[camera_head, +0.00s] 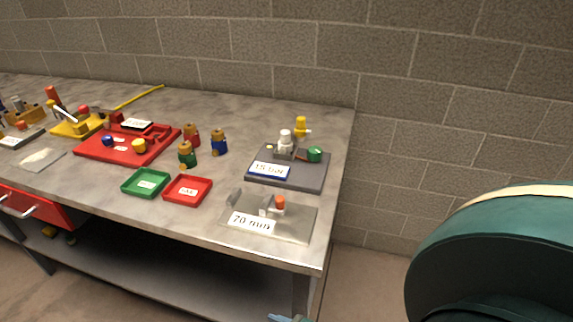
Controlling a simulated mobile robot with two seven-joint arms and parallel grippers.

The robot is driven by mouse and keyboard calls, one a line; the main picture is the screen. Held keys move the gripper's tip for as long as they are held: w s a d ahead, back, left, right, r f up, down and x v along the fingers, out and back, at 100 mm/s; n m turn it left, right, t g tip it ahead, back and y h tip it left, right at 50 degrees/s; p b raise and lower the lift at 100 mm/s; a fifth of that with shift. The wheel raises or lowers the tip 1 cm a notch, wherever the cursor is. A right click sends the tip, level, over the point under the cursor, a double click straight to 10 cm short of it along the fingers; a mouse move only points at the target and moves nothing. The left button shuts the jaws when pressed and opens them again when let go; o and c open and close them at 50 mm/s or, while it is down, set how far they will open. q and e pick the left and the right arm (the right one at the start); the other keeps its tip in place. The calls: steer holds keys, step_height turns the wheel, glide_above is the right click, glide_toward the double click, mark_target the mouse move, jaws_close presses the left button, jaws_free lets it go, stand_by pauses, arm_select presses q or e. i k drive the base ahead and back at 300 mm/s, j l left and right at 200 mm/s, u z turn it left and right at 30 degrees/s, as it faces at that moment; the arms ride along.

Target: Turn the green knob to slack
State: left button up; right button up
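The green knob (315,154) sits on the right side of a dark grey plate fixture (288,180) near the right end of the workbench. Beside it on the same plate stands a white upright fitting (285,141), with a thin orange-brown piece between them. A blue-edged white label (269,170) lies at the front left of the plate; its text is too small to read surely. The knob's pointer or marks cannot be made out.
The grey workbench (230,105) runs along a block wall. A yellow fitting (301,125) stands behind the fixture. A metal plate labelled 70 mm (290,230) lies in front. Green (127,186) and red (176,200) trays and several small bottle-like pieces are to the left.

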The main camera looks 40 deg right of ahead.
mark_target(314, 153)
steer(key=z, duration=1.3)
